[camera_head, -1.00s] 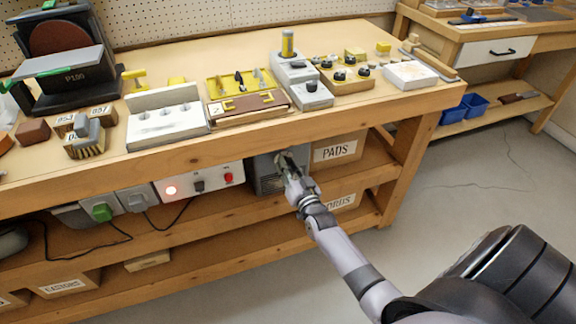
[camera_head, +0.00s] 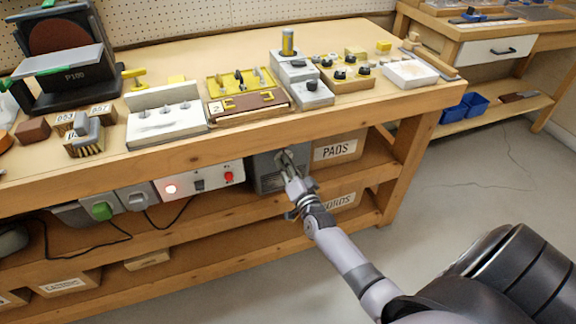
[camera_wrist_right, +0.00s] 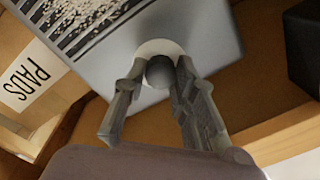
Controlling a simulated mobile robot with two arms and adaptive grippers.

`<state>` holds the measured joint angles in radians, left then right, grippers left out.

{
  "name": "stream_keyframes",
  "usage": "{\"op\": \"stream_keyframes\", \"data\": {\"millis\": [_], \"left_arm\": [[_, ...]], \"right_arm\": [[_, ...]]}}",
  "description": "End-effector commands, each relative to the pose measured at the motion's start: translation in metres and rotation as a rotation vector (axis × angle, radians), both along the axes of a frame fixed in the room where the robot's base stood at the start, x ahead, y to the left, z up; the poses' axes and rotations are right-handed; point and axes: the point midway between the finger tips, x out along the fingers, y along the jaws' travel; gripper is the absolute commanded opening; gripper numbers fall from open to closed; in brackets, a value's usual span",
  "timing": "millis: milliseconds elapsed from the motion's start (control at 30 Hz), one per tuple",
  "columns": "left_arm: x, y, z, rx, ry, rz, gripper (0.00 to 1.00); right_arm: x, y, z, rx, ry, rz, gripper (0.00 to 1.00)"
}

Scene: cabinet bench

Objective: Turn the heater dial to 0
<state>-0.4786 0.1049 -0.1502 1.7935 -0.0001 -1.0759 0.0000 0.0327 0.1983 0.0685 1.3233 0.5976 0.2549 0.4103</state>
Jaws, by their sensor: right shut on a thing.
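The heater is a grey box (camera_head: 266,172) under the bench top, left of the PADS box. It fills the upper middle of the right wrist view (camera_wrist_right: 210,30), with a dark slotted grille at its upper left. The heater dial (camera_wrist_right: 160,72) is a dark round knob on a pale disc. My right gripper (camera_head: 287,160) reaches the heater's front. In the right wrist view, its two fingers (camera_wrist_right: 157,85) are closed on the dial from both sides. The dial's markings and pointer cannot be read. My left gripper is not in view.
The PADS box (camera_head: 338,149) stands right beside the heater. A white panel with a lit red lamp (camera_head: 200,182) is on its left. The bench top's front edge (camera_head: 230,150) overhangs above.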

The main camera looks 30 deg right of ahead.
Motion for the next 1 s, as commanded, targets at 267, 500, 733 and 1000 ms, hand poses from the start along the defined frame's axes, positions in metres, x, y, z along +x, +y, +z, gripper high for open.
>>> {"op": "stream_keyframes", "data": {"millis": [267, 500, 733, 1000], "left_arm": [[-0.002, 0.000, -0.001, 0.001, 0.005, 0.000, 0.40], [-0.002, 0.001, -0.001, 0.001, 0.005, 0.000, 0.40], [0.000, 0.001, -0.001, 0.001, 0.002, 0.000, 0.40], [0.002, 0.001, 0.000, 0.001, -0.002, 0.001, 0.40]], "right_arm": [[0.000, 0.000, 0.000, 0.002, 0.000, 0.001, 0.27], [0.000, 0.000, 0.000, 0.001, 0.000, 0.000, 0.43], [0.000, 0.000, 0.000, 0.000, 0.000, 0.000, 0.46], [-0.013, 0.003, -0.002, 0.000, 0.002, 0.001, 0.46]]}}
